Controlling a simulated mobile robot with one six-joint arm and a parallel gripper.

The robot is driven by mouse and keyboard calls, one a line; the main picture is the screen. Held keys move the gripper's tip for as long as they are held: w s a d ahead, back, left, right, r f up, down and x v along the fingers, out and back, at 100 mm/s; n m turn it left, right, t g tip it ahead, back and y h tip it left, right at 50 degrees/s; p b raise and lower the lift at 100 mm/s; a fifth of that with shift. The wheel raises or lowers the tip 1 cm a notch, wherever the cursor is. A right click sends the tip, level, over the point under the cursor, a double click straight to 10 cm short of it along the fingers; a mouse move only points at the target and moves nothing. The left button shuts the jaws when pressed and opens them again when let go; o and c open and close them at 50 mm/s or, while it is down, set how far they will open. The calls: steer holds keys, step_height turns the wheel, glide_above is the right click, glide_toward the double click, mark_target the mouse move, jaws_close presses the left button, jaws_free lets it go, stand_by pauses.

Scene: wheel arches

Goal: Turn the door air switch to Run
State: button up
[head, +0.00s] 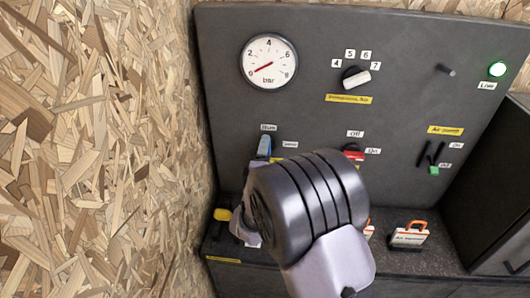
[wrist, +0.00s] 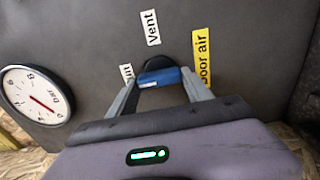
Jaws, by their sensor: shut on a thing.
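The door air switch has a blue handle (wrist: 162,77) on a dark round base, seen in the wrist view between my fingertips. My gripper (wrist: 161,82) is shut on it, one finger at each end. The "Run" label (wrist: 127,74) is partly covered by the left finger. The "Vent" label (wrist: 151,27) is clear, and the yellow "Door air" label (wrist: 203,57) is partly behind the right finger.
A pressure gauge (head: 268,61) and a white selector knob (head: 357,79) are higher on the grey panel. A red switch (head: 353,155) is close to my wrist's right. A chipboard wall (head: 95,150) stands close on the left. An orange-handled padlock tag (head: 409,236) is at the lower right.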

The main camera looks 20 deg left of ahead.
steer(key=o, duration=1.4)
steer(key=shift+c, duration=0.2)
steer(key=p+v, duration=0.1)
steer(key=v, duration=1.6)
steer(key=shift+s+d+p, duration=0.15)
steer(key=shift+p, duration=0.15)
steer(key=shift+r, duration=0.1)
